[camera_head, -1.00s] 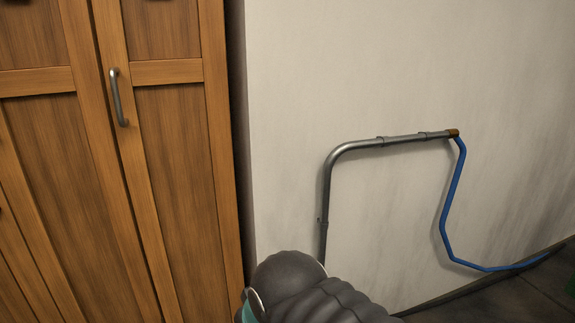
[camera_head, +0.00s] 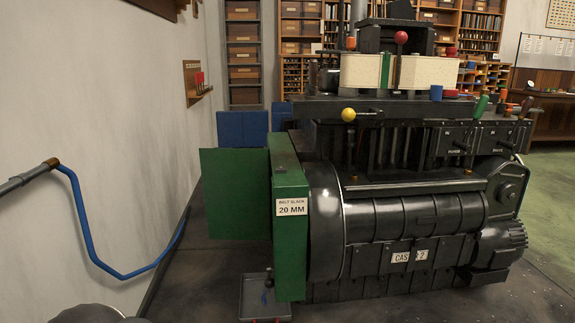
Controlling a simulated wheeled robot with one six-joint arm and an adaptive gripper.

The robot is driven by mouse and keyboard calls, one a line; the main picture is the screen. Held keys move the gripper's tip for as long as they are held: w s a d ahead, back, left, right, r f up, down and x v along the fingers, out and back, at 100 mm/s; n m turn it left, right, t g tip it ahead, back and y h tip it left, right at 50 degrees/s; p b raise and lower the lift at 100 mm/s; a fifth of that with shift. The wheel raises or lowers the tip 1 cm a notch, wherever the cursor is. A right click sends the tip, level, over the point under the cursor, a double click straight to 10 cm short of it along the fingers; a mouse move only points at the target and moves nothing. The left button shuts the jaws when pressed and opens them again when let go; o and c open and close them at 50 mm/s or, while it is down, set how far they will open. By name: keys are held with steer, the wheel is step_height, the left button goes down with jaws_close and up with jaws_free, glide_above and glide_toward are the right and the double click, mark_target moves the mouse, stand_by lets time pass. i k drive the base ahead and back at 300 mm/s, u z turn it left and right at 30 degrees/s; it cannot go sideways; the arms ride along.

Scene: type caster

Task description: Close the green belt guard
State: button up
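The green belt guard is at the left end of a black casting machine (camera_head: 400,225). Its upright green housing (camera_head: 290,245) carries a label reading "BELT SLACK 20 MM". A flat green panel (camera_head: 235,195) stands out to the left of the housing, swung open towards the wall. The hinge and the inside of the guard are hidden from this side. My gripper is not in view; only a dark rounded part, likely of my arm, shows at the bottom left edge.
A grey tray (camera_head: 255,298) sits on the floor below the guard. Blue boxes (camera_head: 243,128) stand behind the panel. A blue hose (camera_head: 88,240) hangs from a wall pipe at the left. Dark floor lies between wall and machine.

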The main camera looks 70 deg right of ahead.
mark_target(235, 181)
steer(key=z, duration=1.7)
steer(key=i, duration=1.65)
